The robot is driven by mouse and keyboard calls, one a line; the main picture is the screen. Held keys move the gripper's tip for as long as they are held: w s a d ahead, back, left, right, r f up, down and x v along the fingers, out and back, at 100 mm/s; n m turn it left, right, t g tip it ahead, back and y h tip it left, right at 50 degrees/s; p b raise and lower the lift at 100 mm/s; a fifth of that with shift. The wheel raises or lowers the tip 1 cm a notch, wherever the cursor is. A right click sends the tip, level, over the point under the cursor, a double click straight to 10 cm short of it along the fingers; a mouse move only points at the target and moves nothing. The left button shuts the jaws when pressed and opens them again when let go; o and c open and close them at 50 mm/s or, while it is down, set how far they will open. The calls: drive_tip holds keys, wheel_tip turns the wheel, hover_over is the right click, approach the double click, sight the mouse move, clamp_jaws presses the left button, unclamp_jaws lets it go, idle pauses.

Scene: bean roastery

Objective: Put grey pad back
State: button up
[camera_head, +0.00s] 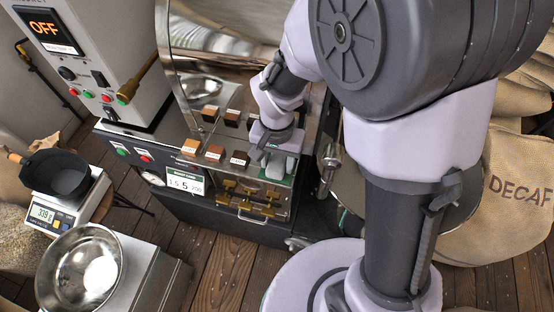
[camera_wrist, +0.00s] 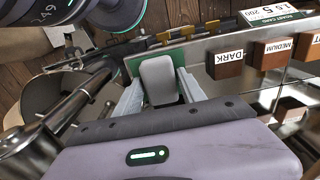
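The grey pad (camera_wrist: 158,80) is a light grey block with rounded corners, seen between the two fingers of my gripper (camera_wrist: 160,88) in the wrist view. The fingers lie against its two sides, and my gripper looks shut on it. In the head view the grey pad (camera_head: 276,166) shows below my gripper (camera_head: 273,150), at the right end of the metal-fronted console. A green patch (camera_head: 288,180) lies beside and under the pad. Whether the pad's underside touches the surface is hidden.
Wooden label blocks (camera_head: 214,153) stand in rows just left of my gripper; the DARK block (camera_wrist: 226,64) is closest. Brass fittings (camera_head: 245,197) stick out below. A round metal tray lies to the right, with a DECAF sack (camera_head: 515,190) beyond. A steel bowl (camera_head: 80,268) and scale (camera_head: 52,213) stand left.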

drive_tip(key=shift+o, duration=0.9)
wheel_tip(320, 180, up, 12)
drive_tip(key=p, duration=0.5)
wheel_tip(320, 180, up, 9)
drive_tip(key=t+y, duration=0.1)
drive_tip(key=t, duration=0.1)
hover_over(277, 162)
drive_tip(key=s+d, duration=0.4)
drive_tip(key=s+d+r+t+y, duration=0.1)
drive_tip(key=s+d+r+t, duration=0.1)
drive_tip(key=s+r, duration=0.3)
drive_tip(key=shift+s+d+t, duration=0.4)
drive_tip(key=shift+s+t, duration=0.5)
drive_tip(key=shift+s, duration=0.25)
wheel_tip(277, 162, down, 4)
drive_tip(key=b, duration=0.4)
